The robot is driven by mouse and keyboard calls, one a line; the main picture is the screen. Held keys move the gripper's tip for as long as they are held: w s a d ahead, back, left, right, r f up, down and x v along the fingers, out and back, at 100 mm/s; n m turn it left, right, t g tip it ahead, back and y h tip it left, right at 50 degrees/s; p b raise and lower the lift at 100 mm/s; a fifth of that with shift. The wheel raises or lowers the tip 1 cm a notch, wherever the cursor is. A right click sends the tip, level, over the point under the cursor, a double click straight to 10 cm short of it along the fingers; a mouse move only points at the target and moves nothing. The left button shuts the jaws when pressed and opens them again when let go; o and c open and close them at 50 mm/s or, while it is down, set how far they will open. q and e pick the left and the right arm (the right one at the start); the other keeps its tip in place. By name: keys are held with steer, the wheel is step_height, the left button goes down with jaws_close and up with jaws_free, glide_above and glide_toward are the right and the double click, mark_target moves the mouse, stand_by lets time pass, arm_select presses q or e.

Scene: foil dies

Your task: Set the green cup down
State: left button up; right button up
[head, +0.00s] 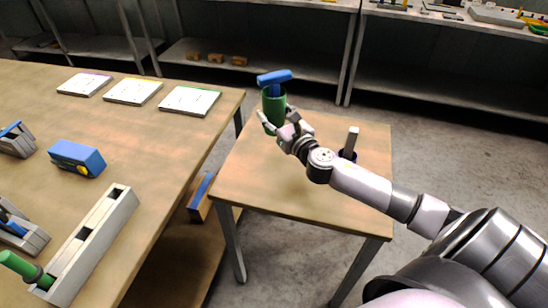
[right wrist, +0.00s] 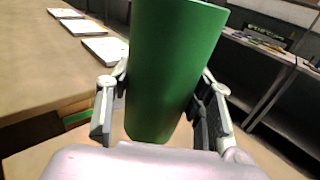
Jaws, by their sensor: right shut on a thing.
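The green cup (head: 274,104) is upright in my right gripper (head: 276,122), over the far left part of the small wooden table (head: 250,180). A blue T-shaped handle (head: 275,77) sticks up out of the cup. In the right wrist view the cup (right wrist: 170,75) stands between the two fingers (right wrist: 160,110), which are closed on its sides. I cannot tell whether its base touches the tabletop. My left gripper is not in view.
A dark blue holder with a grey handle (head: 352,140) stands on the small table behind my right forearm. The large table (head: 150,135) at left bears white pads, a blue block (head: 77,157) and a long grey block (head: 92,245). The small table's front is clear.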

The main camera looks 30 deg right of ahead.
steer(key=shift+f+b, duration=3.4)
steer(key=shift+f, duration=4)
steer(key=shift+f, duration=0.1)
steer(key=o, duration=1.2)
steer(key=s, duration=0.3)
steer(key=s+b, duration=0.1)
steer(key=s, duration=0.3)
steer(key=s+a, duration=0.1)
steer(key=s, duration=0.2)
steer(key=shift+s, duration=0.35)
steer(key=shift+s+b, duration=0.35)
steer(key=shift+s, duration=0.35)
